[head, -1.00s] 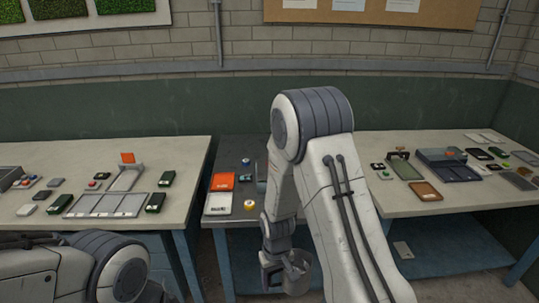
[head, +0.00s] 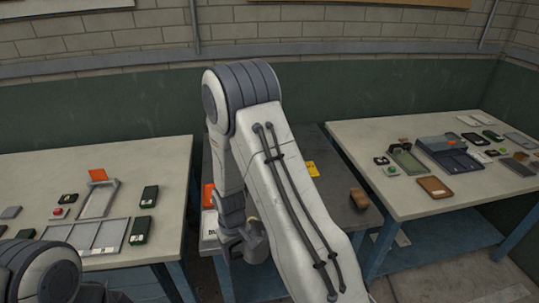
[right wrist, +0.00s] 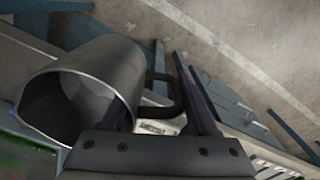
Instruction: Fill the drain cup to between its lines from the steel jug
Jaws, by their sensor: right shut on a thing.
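My right gripper (head: 232,246) is shut on the handle of the steel jug (head: 254,242), in front of the dark middle table. In the right wrist view the jug (right wrist: 95,85) is large, with its open mouth toward the lower left. Its dark handle (right wrist: 165,92) is between the fingers of my gripper (right wrist: 178,95). I cannot see whether the jug holds liquid. I cannot make out the drain cup; my right arm covers much of the middle table. My left arm shows at the lower left of the head view, but its gripper is not in view.
The middle table (head: 325,190) bears an orange item (head: 208,196), a white card (head: 209,226), a yellow item (head: 312,169) and a brown block (head: 359,198). The left table (head: 25,175) and right table (head: 350,135) carry trays and small boxes. A floor gap separates the tables.

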